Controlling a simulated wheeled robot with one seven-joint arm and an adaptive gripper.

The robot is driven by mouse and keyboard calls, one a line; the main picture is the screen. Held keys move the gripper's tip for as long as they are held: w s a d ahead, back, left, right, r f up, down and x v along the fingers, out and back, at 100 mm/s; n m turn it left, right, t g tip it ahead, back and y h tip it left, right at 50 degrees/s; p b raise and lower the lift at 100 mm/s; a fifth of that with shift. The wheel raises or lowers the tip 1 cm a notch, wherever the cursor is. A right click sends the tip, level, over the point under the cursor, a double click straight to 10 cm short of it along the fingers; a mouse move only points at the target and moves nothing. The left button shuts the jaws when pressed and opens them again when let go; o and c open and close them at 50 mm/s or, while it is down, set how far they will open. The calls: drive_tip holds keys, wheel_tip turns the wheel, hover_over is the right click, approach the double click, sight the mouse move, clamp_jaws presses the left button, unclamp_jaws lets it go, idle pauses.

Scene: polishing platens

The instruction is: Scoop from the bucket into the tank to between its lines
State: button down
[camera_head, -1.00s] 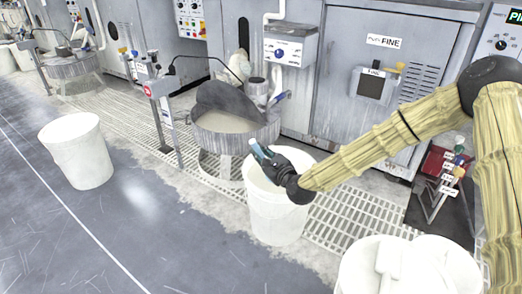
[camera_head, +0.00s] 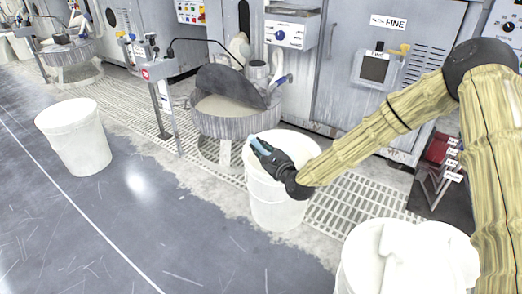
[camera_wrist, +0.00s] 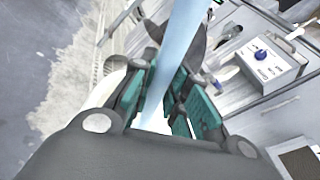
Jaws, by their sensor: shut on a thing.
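My gripper (camera_head: 263,150) is over the mouth of a white bucket (camera_head: 275,205) in the middle of the head view. In the wrist view, its teal-padded fingers (camera_wrist: 165,92) are shut on a pale blue bar (camera_wrist: 185,35), which looks like the scoop's handle. The scoop's bowl is not visible, and neither is the bucket's content. A round grey tank (camera_head: 215,128) with pale liquid and a raised dark lid stands just behind the bucket, to its left. Its level lines cannot be made out.
A second white bucket (camera_head: 75,150) stands on the floor at left. A white bin (camera_head: 358,265) with white stuff heaped in it is at front right. A post with a red sign (camera_head: 146,73) stands left of the tank. Grey cabinets (camera_head: 340,60) line the back. The floor at front left is clear.

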drive_tip(key=shift+n, duration=0.5)
drive_tip(key=shift+s+a+r+p, duration=0.15)
drive_tip(key=shift+r+p, duration=0.1)
drive_tip(key=shift+r, duration=0.7)
drive_tip(key=shift+s+a+r+p, duration=0.1)
drive_tip(key=shift+r+p, duration=0.15)
drive_tip(key=shift+r, duration=0.65)
drive_tip(key=shift+s+a+r+p, duration=0.15)
drive_tip(key=shift+r+p, duration=0.1)
drive_tip(key=shift+r, duration=0.7)
drive_tip(key=shift+n+t, duration=0.3)
drive_tip(key=shift+n, duration=0.3)
drive_tip(key=shift+s+a+r, duration=0.15)
drive_tip(key=shift+r, duration=0.5)
drive_tip(key=shift+s+a+r, duration=0.1)
drive_tip(key=shift+r, duration=0.55)
drive_tip(key=shift+s+a+r, duration=0.15)
drive_tip(key=shift+r, duration=0.5)
drive_tip(key=shift+r+p, duration=1.95)
drive_tip(key=shift+r, duration=0.35)
